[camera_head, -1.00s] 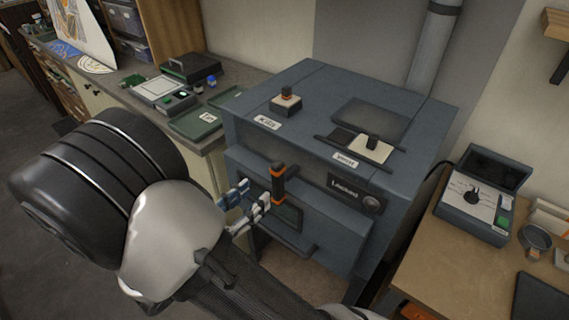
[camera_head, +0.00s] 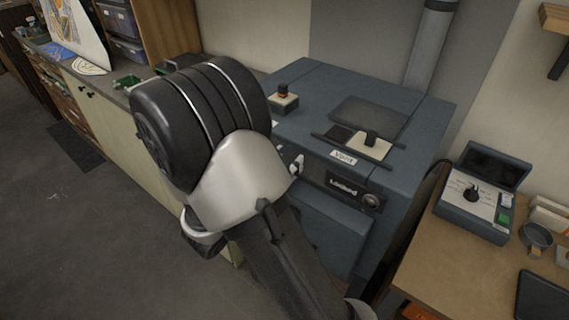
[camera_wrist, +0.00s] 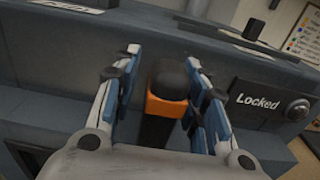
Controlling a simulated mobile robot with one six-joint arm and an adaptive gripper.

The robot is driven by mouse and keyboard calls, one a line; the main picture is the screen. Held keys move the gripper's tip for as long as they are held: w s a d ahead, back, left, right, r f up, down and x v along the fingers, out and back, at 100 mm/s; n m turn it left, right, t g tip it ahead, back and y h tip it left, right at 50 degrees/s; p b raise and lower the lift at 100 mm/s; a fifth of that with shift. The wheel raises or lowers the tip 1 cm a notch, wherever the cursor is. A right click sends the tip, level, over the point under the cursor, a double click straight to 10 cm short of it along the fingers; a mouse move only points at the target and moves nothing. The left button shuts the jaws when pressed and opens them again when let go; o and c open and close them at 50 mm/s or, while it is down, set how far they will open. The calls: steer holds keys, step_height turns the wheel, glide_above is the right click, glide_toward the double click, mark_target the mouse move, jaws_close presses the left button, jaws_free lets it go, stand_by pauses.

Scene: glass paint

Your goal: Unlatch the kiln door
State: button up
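The kiln (camera_head: 330,222) is a blue-grey box with a front door. Its latch handle (camera_wrist: 168,96), a black upright grip with an orange band, stands between the two fingers of my gripper (camera_wrist: 163,58) in the wrist view. The fingers are open on both sides of the handle, with gaps visible, the larger one on the left. A "Locked" sign (camera_wrist: 258,102) is to the right of the handle; it also shows in the head view (camera_head: 343,187). In the head view my arm hides the handle and most of the gripper.
On the kiln top are a small switch block (camera_head: 283,102) and a vent slider (camera_head: 370,143) with a "Vent" label. A control box (camera_head: 474,205) stands on the wooden table (camera_head: 428,262) at the right. A counter with drawers runs along the left. Open floor lies at lower left.

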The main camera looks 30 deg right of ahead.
jaws_close()
stand_by(0.4)
stand_by(0.7)
